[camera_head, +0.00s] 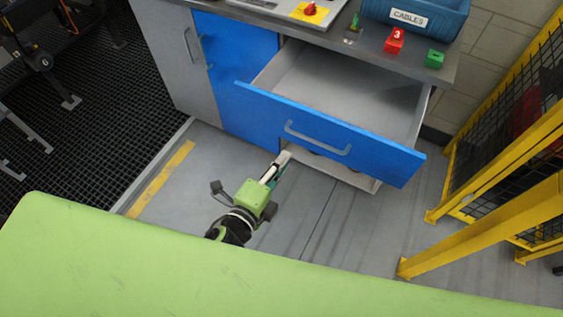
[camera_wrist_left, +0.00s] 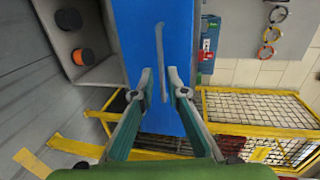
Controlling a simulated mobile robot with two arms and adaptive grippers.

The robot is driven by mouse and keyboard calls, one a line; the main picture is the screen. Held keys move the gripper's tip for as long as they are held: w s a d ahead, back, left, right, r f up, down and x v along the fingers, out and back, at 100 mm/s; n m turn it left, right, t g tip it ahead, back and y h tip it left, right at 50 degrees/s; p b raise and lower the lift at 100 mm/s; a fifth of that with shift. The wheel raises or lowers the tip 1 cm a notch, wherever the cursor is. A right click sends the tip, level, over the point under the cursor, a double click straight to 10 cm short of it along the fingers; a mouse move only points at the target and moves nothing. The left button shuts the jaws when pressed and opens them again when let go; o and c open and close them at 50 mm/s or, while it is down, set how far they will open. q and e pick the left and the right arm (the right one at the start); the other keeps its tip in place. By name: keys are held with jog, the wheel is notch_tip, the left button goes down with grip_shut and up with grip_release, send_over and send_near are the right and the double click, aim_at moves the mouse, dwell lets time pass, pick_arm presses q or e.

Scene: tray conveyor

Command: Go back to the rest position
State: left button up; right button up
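The blue-fronted drawer (camera_head: 330,133) of the workbench stands open, and its visible grey inside is empty. Its grey bar handle (camera_head: 318,143) also shows in the left wrist view (camera_wrist_left: 160,55). My left gripper (camera_head: 282,161) is low in front of the drawer, near the handle's left end. In the left wrist view its two fingers (camera_wrist_left: 160,70) are apart with a gap between the tips. The handle lies beyond that gap, and the fingers do not appear closed on it. My right gripper is in neither view.
The bench top holds a blue cables bin (camera_head: 415,18), a red block marked 3 (camera_head: 394,41) and a green block (camera_head: 434,59). A yellow mesh fence (camera_head: 510,130) stands at right. Grey floor lies between.

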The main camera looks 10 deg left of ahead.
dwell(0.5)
pick_arm(q)
jog(key=s+a+f+n+g+y, duration=0.1)
jog(key=s+a+f+n+g, duration=0.2)
jog(key=f, duration=0.8)
jog(key=s+a+f+n+g+y, duration=0.1)
jog(key=s+a+f+n+g, duration=0.3)
jog(key=f, duration=0.7)
jog(key=s+a+f+n+y, duration=0.15)
jog(key=s+f, duration=0.35)
jog(key=f, duration=0.6)
jog(key=s+a+f+n+g, duration=0.2)
jog(key=s+f+n, duration=0.3)
jog(key=s, duration=0.7)
jog(key=s+a+f+n+g, duration=0.3)
jog(key=s+f+n+g, duration=0.2)
jog(key=s+f, duration=0.4)
jog(key=s, duration=0.3)
jog(key=shift+s+a+f, duration=0.2)
jog(key=shift+s+a, duration=0.15)
jog(key=shift+s, duration=0.05)
